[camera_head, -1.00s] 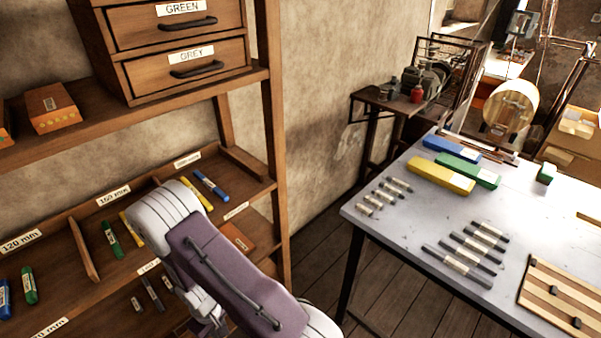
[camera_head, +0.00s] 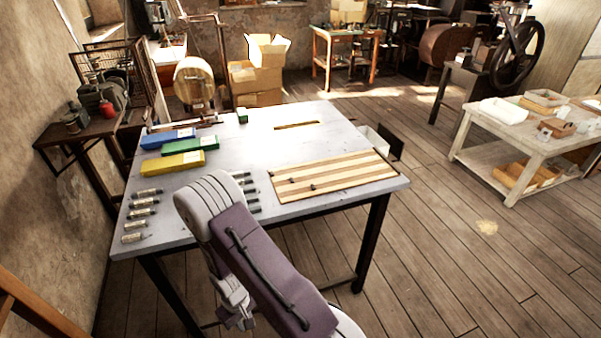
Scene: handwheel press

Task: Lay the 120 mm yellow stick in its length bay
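A thin yellowish bar (camera_head: 297,125) lies flat near the far edge of the grey table (camera_head: 250,130). I cannot tell whether it is a stick or what its length is. One of my arms crosses the lower middle of the view, in front of the table.
A small green block (camera_head: 242,115) stands at the back. A white bench (camera_head: 530,140) is at right.

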